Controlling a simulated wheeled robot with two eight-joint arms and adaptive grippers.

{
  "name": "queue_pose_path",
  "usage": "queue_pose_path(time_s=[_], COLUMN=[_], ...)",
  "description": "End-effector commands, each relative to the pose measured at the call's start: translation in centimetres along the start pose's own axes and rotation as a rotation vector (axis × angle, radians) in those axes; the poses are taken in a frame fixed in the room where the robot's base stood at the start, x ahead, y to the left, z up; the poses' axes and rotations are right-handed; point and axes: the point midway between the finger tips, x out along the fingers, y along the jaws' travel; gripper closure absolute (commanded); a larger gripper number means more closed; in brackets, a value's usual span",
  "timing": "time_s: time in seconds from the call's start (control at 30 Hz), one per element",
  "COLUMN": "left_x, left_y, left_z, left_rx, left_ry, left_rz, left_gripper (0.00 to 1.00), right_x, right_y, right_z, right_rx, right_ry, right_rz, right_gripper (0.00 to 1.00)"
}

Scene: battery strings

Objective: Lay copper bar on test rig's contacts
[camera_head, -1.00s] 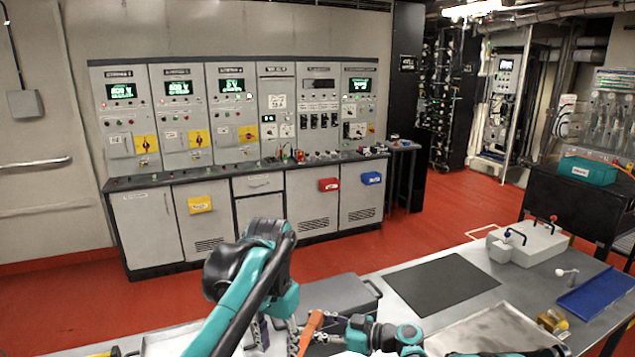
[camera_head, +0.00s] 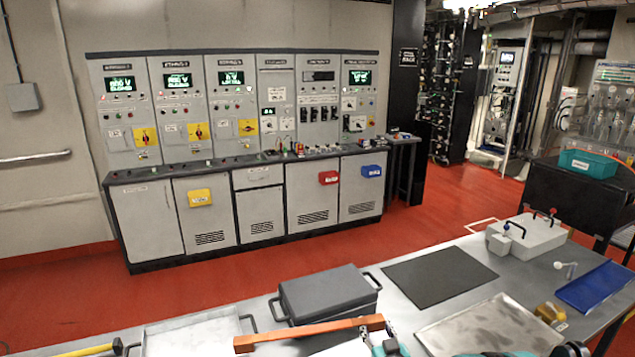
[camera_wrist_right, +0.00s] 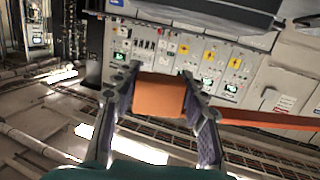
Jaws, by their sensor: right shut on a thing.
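The orange copper bar (camera_head: 305,334) is a long flat strip, held crosswise above the near edge of the bench in the head view. My right gripper (camera_head: 377,332) is shut on it near its right end. In the right wrist view the bar (camera_wrist_right: 160,95) sits between both fingers of my right gripper (camera_wrist_right: 160,88), and a length of it runs off to the right. A pale box with a black and a red handle on top (camera_head: 527,238), which looks like the test rig, stands at the bench's far right, apart from the bar. I cannot make out its contacts. My left gripper is out of view.
A dark grey lidded case (camera_head: 328,290) stands just behind the bar. A black mat (camera_head: 440,278) lies flat and clear, with a metal tray (camera_head: 490,328) in front. A blue tray (camera_head: 597,288) and a yellow block (camera_head: 549,313) are at right. Another tray (camera_head: 195,332) is at left.

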Motion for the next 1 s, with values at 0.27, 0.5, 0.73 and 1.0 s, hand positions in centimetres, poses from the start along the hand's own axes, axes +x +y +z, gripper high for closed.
queue_pose_path(time_s=[0.27,0.5,0.73,1.0], left_x=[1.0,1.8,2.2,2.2], left_y=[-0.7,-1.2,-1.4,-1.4], left_z=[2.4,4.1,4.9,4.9], left_rx=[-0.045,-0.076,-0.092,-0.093], left_ry=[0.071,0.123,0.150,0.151], left_rz=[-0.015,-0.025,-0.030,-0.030], left_gripper=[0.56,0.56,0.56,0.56], right_x=[-1.8,-3.2,-4.0,-4.0], right_y=[1.4,1.9,1.9,1.8], right_z=[-2.5,-4.6,-5.6,-5.6], right_rx=[0.015,0.022,0.024,0.025], right_ry=[0.002,0.002,0.001,0.000], right_rz=[0.084,0.120,0.130,0.130], right_gripper=[1.00,1.00,1.00,1.00])
